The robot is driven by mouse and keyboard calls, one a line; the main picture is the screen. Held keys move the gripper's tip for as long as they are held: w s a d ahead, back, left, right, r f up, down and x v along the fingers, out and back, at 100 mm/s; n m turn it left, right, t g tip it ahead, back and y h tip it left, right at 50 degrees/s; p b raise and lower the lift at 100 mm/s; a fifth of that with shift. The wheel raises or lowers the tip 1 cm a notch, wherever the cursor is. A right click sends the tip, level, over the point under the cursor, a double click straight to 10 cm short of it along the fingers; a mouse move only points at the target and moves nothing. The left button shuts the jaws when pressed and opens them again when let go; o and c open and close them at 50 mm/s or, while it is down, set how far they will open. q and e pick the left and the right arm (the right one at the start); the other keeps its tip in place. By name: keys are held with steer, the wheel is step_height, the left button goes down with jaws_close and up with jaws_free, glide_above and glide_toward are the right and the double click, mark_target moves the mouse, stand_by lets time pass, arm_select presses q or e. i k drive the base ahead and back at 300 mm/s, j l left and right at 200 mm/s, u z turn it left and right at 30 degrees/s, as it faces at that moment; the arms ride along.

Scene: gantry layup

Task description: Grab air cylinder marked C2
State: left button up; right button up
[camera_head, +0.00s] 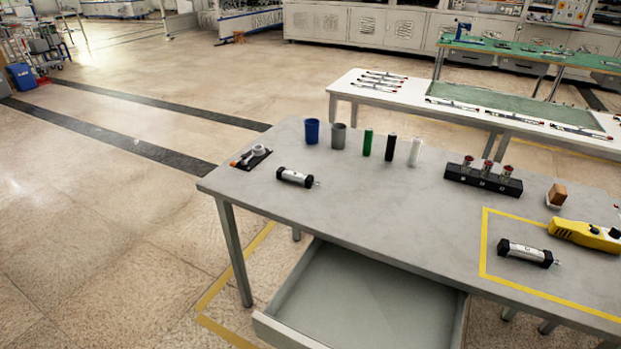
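Two silver air cylinders with black end caps lie on the grey table (400,212). One air cylinder (296,178) is near the table's left end, in front of the blue cup. The other air cylinder (526,253) lies at the right, inside a yellow taped outline (484,245). Both lie on their sides with a short rod pointing right. Any marking on them is too small to read, so I cannot tell which is C2. Neither of my grippers is in view.
Behind the cylinders stand a blue cup (312,131), a grey cup (338,136) and green (368,142), black (390,148) and white (414,152) upright cylinders. A black block (483,181) and yellow tool (585,235) are at right. An open drawer (365,305) juts out in front.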

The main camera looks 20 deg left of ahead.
mark_target(296, 177)
steer(key=i+j+z, duration=0.15)
steer(key=j+z, duration=0.15)
steer(key=i+j+z, duration=0.1)
steer(key=j+z, duration=0.45)
steer(key=i+j, duration=0.05)
steer(key=j, duration=0.05)
